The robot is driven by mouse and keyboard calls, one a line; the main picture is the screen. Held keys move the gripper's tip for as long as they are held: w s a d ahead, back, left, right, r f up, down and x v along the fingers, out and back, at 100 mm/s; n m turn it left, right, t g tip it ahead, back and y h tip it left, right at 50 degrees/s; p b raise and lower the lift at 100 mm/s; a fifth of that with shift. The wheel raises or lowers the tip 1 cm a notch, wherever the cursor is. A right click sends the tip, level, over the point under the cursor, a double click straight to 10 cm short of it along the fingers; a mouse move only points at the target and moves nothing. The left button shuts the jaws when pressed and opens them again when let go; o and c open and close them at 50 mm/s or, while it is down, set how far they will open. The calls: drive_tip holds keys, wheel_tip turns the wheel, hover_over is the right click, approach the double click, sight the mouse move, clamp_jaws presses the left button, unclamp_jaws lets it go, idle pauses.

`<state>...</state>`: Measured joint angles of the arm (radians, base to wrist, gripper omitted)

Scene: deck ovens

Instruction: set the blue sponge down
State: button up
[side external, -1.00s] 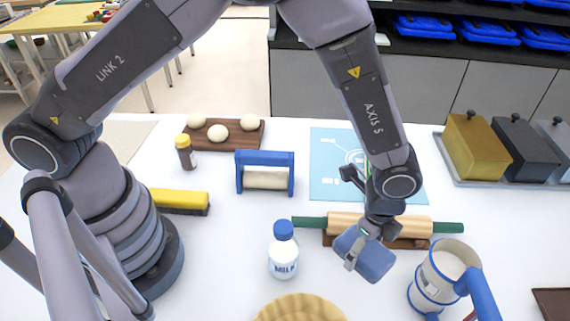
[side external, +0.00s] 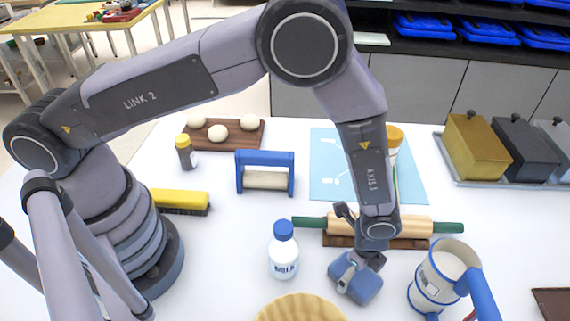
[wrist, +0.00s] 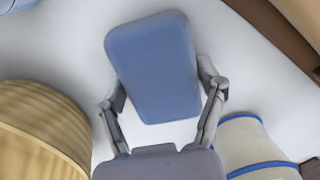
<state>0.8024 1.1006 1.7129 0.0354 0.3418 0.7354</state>
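The blue sponge (side external: 362,287) is in my gripper (side external: 355,272), low over the white table between the milk bottle and the white-and-blue mug-like container. In the wrist view the sponge (wrist: 152,65) sits tilted between the two fingers of my gripper (wrist: 165,90), one at each side edge. The fingers appear closed against it. Whether the sponge's underside touches the table cannot be told.
The milk bottle (side external: 283,255) stands left of the sponge, and the container (side external: 437,278) right. A ribbed tan basket (side external: 300,309) is at the front. The rolling pin (side external: 318,223) lies behind.

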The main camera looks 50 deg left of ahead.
drive_tip(key=o, duration=0.5)
drive_tip(key=shift+c, duration=0.2)
wheel_tip(320, 180, up, 13)
drive_tip(key=w+a+r+n+t+h, duration=0.15)
drive_tip(key=a+r+n, duration=0.65)
drive_tip(key=a+r, duration=1)
drive_tip(key=s+a+r+n+t, duration=0.2)
drive_tip(key=s+a+r+n, duration=0.3)
drive_tip(key=s+a, duration=0.2)
drive_tip(key=s+a+r+n+t+y, duration=0.1)
drive_tip(key=s+a+r+n+t, duration=0.1)
drive_tip(key=s+a+r+n, duration=0.2)
drive_tip(key=s+a+n, duration=0.1)
drive_tip(key=s+a, duration=0.2)
drive_tip(key=s, duration=0.4)
drive_tip(key=shift+r, duration=0.35)
